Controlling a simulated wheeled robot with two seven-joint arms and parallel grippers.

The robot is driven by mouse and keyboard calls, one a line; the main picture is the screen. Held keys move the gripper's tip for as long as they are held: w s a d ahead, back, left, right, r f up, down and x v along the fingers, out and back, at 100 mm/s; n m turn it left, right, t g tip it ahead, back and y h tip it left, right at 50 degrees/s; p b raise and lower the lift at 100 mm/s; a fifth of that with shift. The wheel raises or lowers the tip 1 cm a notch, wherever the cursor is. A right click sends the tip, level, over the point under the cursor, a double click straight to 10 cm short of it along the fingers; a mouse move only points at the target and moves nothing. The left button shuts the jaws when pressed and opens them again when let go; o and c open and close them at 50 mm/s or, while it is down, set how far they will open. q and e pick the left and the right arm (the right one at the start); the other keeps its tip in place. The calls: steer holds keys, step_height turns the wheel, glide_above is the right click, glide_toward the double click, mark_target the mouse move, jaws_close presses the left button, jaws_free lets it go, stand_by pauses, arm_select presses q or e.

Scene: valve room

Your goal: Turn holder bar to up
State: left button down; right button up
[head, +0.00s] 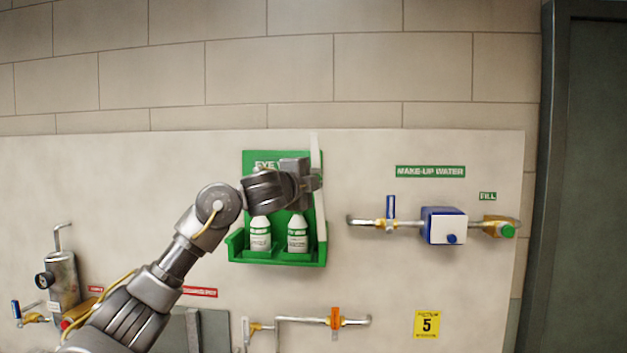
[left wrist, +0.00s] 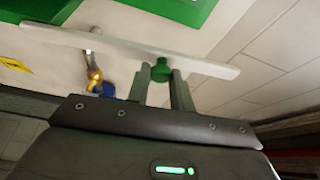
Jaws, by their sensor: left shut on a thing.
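The holder bar (head: 320,215) is a long white bar at the right side of the green eye wash holder (head: 236,246) on the wall panel. In the head view it stands about upright, its middle hidden by my left gripper (head: 314,182). In the left wrist view the white bar (left wrist: 205,66) crosses the picture, with a green knob (left wrist: 161,68) on it. The two fingers of my left gripper (left wrist: 162,80) are shut on that knob. Two white bottles (head: 260,236) (head: 298,235) stand in the green holder, partly below my gripper. My right gripper is not in view.
To the right, a pipe with a blue-handled valve (head: 391,208), a blue and white box (head: 444,227) and a green-capped end stick out. Below are an orange-handled valve (head: 335,318) and a yellow sign (head: 427,324). A dark door frame (head: 555,180) stands far right.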

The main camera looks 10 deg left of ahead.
arm_select(q)
steer(key=c, duration=1.2)
jaws_free()
steer(key=shift+c, duration=0.2)
steer(key=shift+s, duration=0.1)
steer(key=b+v, duration=0.5)
steer(key=v, duration=0.5)
steer(key=shift+s, duration=0.35)
steer(key=shift+a, duration=0.1)
